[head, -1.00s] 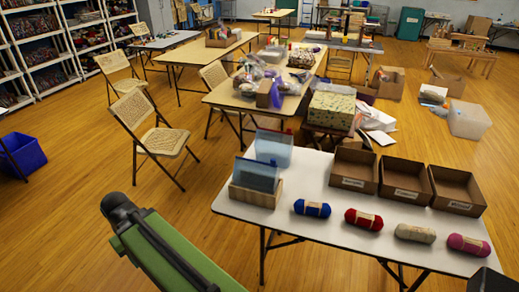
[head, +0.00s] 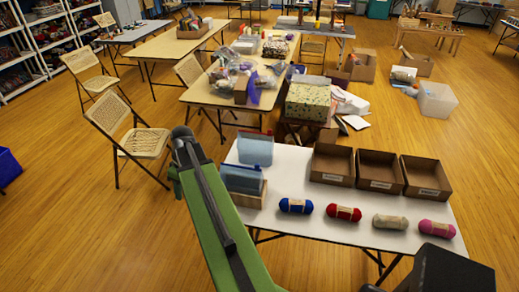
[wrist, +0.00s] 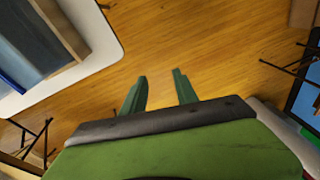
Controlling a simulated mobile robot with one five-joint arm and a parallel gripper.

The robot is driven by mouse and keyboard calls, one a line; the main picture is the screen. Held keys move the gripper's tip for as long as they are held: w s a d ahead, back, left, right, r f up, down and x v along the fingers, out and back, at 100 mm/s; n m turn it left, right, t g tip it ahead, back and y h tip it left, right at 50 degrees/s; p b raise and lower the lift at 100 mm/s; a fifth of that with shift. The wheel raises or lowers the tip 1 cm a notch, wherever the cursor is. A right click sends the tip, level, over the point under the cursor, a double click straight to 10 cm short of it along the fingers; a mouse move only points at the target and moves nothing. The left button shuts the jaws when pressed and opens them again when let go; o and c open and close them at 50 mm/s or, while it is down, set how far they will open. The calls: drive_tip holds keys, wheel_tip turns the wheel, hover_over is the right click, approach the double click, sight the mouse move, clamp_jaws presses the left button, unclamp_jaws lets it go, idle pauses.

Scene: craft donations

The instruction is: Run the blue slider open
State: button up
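A translucent blue pouch (head: 242,180) stands in a light wooden holder (head: 247,200) at the left end of the white table. A second blue pouch (head: 255,150) stands just behind it. The blue slider is too small to make out. My gripper (wrist: 159,74) is open and empty, its two green fingers apart above the wood floor. In the wrist view the holder (wrist: 62,28) and the pouch (wrist: 28,45) lie at the upper left, to the left of the fingers and apart from them. In the head view my arm ends left of the pouch; its fingertips are not clear.
Blue, red, cream and pink yarn skeins (head: 296,206) lie along the front of the white table (head: 285,230). Three open cardboard boxes (head: 380,186) stand behind them. A folding chair (head: 145,142) stands on the floor to the left. A cluttered table (head: 208,98) is beyond.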

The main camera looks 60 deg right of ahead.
drive_tip(key=s+d+r+t+p, duration=0.1)
drive_tip(key=s+d+r+p, duration=0.25)
drive_tip(key=d, duration=0.45)
drive_tip(key=s+d+r+p, duration=0.2)
drive_tip(key=s+d+r, duration=0.25)
drive_tip(key=d, duration=0.35)
drive_tip(key=n+t+p, duration=0.2)
drive_tip(key=p, duration=0.3)
approach(259, 165)
drive_tip(key=b+x, duration=0.9)
drive_tip(key=b, duration=0.8)
drive_tip(key=shift+w+f, duration=0.15)
drive_tip(key=shift+w, duration=0.15)
clamp_jaws()
